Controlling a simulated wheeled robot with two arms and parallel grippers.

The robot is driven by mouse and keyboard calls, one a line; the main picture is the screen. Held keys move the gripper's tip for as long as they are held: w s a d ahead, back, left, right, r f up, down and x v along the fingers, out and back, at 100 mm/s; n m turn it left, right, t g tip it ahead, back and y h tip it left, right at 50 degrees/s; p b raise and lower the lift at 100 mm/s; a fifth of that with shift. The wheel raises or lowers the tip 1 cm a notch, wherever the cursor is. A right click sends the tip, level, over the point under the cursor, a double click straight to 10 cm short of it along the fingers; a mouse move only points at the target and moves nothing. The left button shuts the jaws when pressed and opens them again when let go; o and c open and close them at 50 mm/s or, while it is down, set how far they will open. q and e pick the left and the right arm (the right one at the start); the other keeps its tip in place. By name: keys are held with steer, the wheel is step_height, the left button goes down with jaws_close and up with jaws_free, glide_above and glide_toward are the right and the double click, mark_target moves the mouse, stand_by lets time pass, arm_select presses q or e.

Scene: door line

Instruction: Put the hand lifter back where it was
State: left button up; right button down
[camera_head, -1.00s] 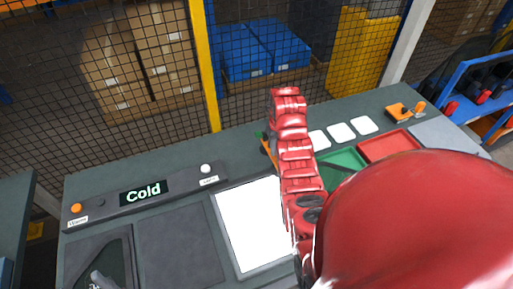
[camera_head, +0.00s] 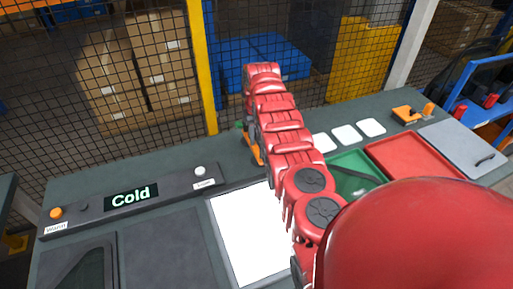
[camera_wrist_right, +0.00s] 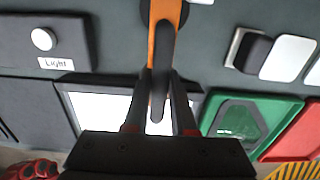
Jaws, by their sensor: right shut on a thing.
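The hand lifter shows as an orange bar (camera_wrist_right: 163,45) with a dark handle end and a dark round part at the top of the right wrist view. My right gripper (camera_wrist_right: 160,84) is shut on the dark end, its two fingers on either side of it. In the head view, part of the orange lifter (camera_head: 252,150) shows left of my red right arm, over the back of the bench. The arm hides the gripper's fingers there. I cannot tell whether the lifter touches the bench top. My left gripper is not in view.
A mesh fence (camera_head: 160,80) stands behind.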

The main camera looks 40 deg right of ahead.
mark_target(257, 146)
step_height(257, 146, down, 3)
steer(key=shift+s+f+b, duration=0.1)
steer(key=shift+b, duration=0.8)
steer(key=shift+d, duration=0.1)
steer(key=shift+f, duration=0.1)
steer(key=shift+f+b, duration=0.3)
steer(key=shift+f, duration=0.05)
steer(key=c, duration=1.2)
jaws_free()
steer(key=o, duration=0.5)
steer(key=shift+c, duration=0.2)
